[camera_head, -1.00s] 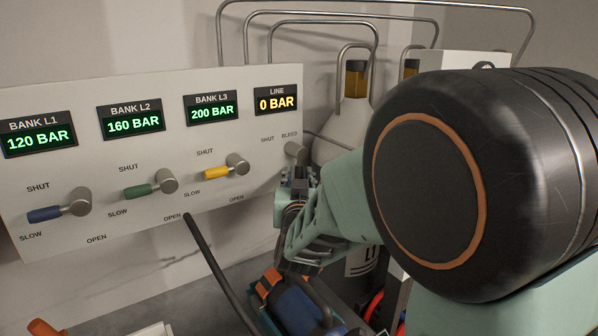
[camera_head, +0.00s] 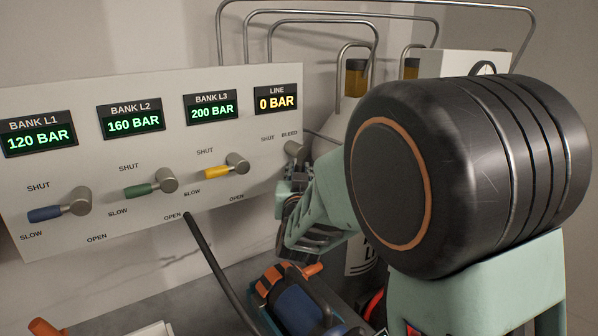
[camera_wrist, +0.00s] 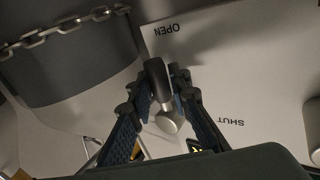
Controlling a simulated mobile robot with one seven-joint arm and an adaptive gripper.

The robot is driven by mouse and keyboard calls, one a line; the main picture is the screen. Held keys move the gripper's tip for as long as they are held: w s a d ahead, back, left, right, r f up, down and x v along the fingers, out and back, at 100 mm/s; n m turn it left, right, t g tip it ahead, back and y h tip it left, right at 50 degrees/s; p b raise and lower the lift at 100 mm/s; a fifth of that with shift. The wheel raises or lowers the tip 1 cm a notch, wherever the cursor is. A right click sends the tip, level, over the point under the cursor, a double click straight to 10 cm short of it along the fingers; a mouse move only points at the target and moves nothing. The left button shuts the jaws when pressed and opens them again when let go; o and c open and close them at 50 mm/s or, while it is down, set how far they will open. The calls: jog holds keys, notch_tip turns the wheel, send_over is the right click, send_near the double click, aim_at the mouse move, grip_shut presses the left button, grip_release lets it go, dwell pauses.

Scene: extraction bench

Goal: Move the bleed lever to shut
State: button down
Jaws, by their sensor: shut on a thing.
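The bleed lever has a silver hub (camera_head: 294,150) at the right end of the panel, under the BLEED label. Its handle is hidden behind my gripper (camera_head: 290,188) in the head view. In the wrist view the silver hub (camera_wrist: 171,121) and dark handle (camera_wrist: 157,80) show between the two fingers of my gripper (camera_wrist: 160,80). The fingers are closed around the lever. The handle points up in that picture, toward the side of the OPEN label (camera_wrist: 166,29). The SHUT label (camera_wrist: 230,122) lies to the right of the hub.
Blue (camera_head: 45,214), green (camera_head: 138,191) and yellow (camera_head: 217,171) levers sit left on the same panel (camera_head: 150,85). The LINE display (camera_head: 276,102) reads 0 BAR. A chained cylinder (camera_wrist: 80,60) stands close beside the panel. A blue item with orange parts (camera_head: 295,305) lies below.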

jog(key=shift+a+r, duration=0.1)
jog(key=a+m+g+p, duration=0.1)
jog(key=m, duration=0.1)
jog(key=s+r+m+g+y+p, duration=0.1)
jog(key=m+g+p, duration=0.1)
jog(key=s+a+m+g+y+p, duration=0.1)
jog(key=m+g, duration=0.1)
jog(key=shift+a+r, duration=0.3)
jog(key=shift+r, duration=0.05)
jog(key=shift+s+a+r+m+g+y, duration=0.1)
jog(key=shift+r+m+g+y, duration=0.1)
jog(key=shift+m, duration=0.15)
jog(key=shift+a+r+m+g+y, duration=0.1)
jog(key=shift+m+g+y, duration=0.1)
jog(key=shift+m, duration=0.15)
jog(key=shift+s+a+r+m+g+y+b, duration=0.1)
jog(key=shift+r+m+g+y+b, duration=0.3)
jog(key=shift+m+g+y, duration=0.3)
jog(key=shift+s+a+r+m+g+y+b, duration=0.15)
jog(key=shift+r+m+g+y+b, duration=0.15)
jog(key=shift+r+m+y, duration=0.2)
jog(key=shift+w+a+r+m+g+y+b, duration=0.15)
jog(key=shift+r+m+g+y, duration=0.2)
jog(key=shift+m, duration=0.25)
jog(key=shift+s, duration=0.15)
jog(key=c, duration=2)
grip_release()
jog(key=shift+c, duration=0.2)
